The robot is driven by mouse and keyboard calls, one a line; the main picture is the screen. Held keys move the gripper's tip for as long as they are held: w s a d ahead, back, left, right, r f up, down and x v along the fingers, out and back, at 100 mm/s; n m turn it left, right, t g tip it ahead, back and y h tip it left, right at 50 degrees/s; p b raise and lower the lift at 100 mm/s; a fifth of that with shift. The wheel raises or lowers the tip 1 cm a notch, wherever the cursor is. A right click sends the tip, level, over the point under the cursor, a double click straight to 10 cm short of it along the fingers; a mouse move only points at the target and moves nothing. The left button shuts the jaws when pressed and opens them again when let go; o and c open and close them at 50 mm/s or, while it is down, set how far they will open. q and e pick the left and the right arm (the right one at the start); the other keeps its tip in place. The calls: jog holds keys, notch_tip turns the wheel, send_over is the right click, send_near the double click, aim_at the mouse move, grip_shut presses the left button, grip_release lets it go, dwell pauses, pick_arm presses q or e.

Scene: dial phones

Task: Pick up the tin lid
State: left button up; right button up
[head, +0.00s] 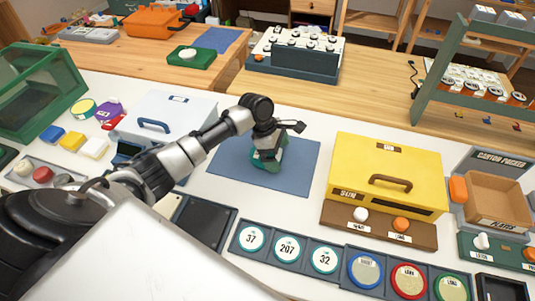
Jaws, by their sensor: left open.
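My left arm comes in from the left, and its gripper (266,153) points down over the blue mat (225,168). It is directly over a small dark green object (280,160) on the mat, which may be the tin with its lid. The gripper covers much of this object, so I cannot make out the lid or whether the fingers touch it. The left gripper is open. My right gripper is not in view.
A white box with a blue handle (165,112) stands left of the mat. A yellow box with a brown handle (388,165) stands right of it. Dial tiles (288,248) line the front. A green-framed case (38,88) is at far left.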

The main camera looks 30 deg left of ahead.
pick_arm(q)
jog(key=c, duration=1.5)
jog(key=shift+r, duration=0.1)
